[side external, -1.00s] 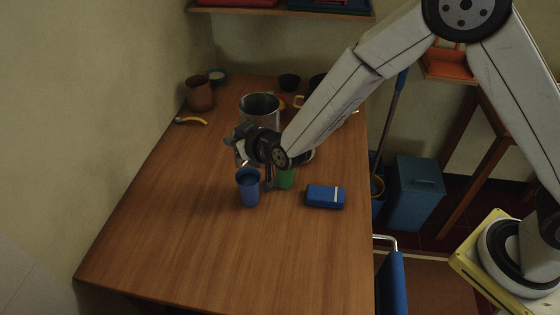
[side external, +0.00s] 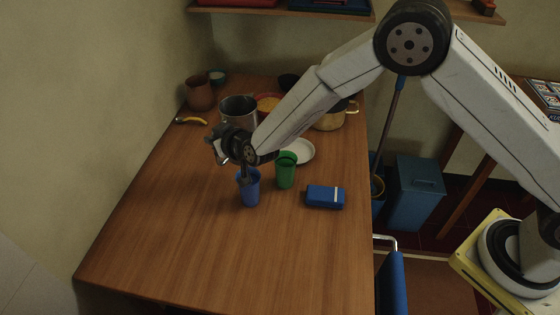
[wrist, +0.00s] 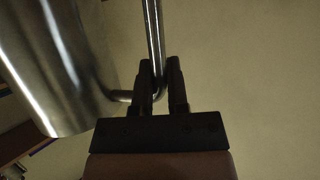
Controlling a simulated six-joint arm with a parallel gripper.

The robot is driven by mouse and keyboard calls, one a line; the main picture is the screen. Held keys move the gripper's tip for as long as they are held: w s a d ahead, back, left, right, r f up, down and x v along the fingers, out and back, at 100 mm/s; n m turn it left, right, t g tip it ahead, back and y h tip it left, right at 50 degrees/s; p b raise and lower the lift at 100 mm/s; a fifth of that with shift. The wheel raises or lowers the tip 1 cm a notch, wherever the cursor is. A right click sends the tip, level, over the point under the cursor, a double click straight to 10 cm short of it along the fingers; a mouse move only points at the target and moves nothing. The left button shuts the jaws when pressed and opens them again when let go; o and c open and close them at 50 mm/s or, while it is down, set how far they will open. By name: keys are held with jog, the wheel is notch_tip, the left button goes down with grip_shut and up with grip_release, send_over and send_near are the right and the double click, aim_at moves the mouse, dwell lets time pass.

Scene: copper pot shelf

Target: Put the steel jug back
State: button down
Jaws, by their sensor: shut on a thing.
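The steel jug (side external: 239,110) is a shiny metal vessel toward the back left of the wooden table, behind my gripper (side external: 222,143). In the wrist view the jug body (wrist: 50,70) fills the left side and looks tilted in the picture. My gripper (wrist: 159,75) is shut on its thin bent metal handle (wrist: 153,30), with one finger on each side. The jug's base is hidden behind my wrist in the side view, so I cannot tell whether it touches the table.
A blue cup (side external: 249,189) stands just below my wrist, with a green cup (side external: 286,172), white plate (side external: 302,151) and blue box (side external: 325,197) to the right. The table front (side external: 210,260) is clear.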

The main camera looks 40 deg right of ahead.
jog(key=w+a+f, duration=0.2)
jog(key=w+f, duration=0.4)
jog(key=shift+w+a, duration=0.2)
jog(key=shift+w, duration=0.15)
jog(key=shift+f, duration=0.2)
jog(key=shift+w+a+f, duration=0.1)
jog(key=shift+w+f, duration=0.05)
jog(key=shift+f, duration=1.6)
jog(key=c, duration=0.6)
grip_release()
jog(key=shift+f, duration=0.15)
